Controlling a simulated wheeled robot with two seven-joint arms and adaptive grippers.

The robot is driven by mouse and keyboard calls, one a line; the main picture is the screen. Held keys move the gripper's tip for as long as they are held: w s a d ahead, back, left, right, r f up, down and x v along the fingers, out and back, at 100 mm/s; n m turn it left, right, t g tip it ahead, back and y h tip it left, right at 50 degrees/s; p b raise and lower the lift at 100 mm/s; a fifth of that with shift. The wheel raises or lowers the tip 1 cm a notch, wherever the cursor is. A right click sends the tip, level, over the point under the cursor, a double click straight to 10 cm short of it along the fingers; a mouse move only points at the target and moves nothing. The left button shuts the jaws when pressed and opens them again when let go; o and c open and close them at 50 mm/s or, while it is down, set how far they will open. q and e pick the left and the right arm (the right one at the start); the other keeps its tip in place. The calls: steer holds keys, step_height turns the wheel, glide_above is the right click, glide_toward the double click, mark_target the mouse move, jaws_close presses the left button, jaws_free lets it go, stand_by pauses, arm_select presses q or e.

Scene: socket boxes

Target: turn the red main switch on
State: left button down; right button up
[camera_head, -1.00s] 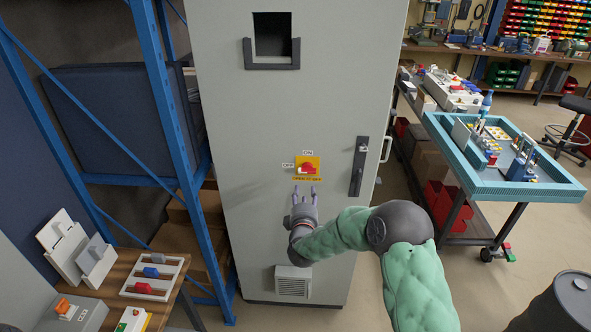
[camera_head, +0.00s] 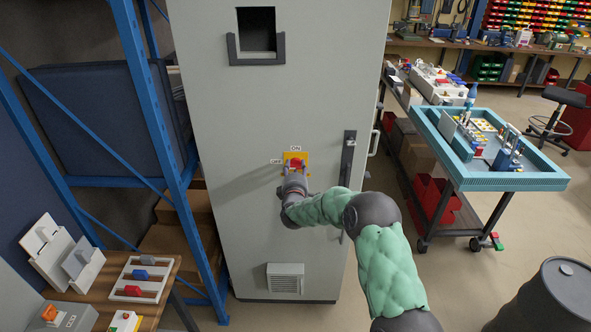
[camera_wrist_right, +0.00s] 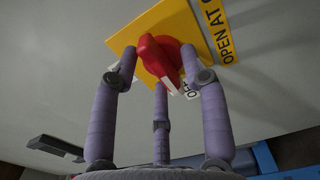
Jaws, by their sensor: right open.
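The red main switch (camera_head: 295,161) is a rotary knob on a yellow plate (camera_head: 304,157) on the front of a grey cabinet (camera_head: 225,130). The ON label (camera_head: 295,148) is above the plate and the OFF label (camera_head: 276,161) to its left. In the right wrist view the red knob (camera_wrist_right: 158,58) has a white-marked handle pointing towards the partly hidden OFF label. My right gripper (camera_head: 294,171) is open, its purple fingers (camera_wrist_right: 160,75) spread around the knob. I cannot tell whether they touch it. In the head view the hand covers the knob's lower part. My left gripper is out of view.
A black door handle (camera_head: 348,160) is on the cabinet to the right of the switch. A blue rack (camera_head: 160,130) and a bench with switch boxes stand left. A teal-edged cart (camera_head: 500,183) and a dark drum (camera_head: 550,300) are at the right.

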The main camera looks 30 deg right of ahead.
steer(key=shift+c, duration=0.3)
jaws_close()
steer(key=shift+m, duration=0.3)
steer(key=m+b, duration=0.2)
steer(key=m, duration=0.2)
steer(key=shift+d+f+b, duration=0.1)
steer(key=shift+f+b, duration=0.05)
steer(key=shift+b, duration=0.25)
steer(key=m+b, duration=0.2)
steer(key=m, duration=0.3)
steer(key=shift+f+b, duration=0.1)
steer(key=shift+b, duration=0.2)
steer(key=m+b, duration=0.2)
steer(key=m, duration=0.2)
steer(key=shift+s+d+b, duration=0.1)
steer(key=shift+b, duration=0.25)
steer(key=shift+f+m+b, duration=0.1)
steer(key=shift+m+b, duration=1.1)
steer(key=shift+m, duration=0.9)
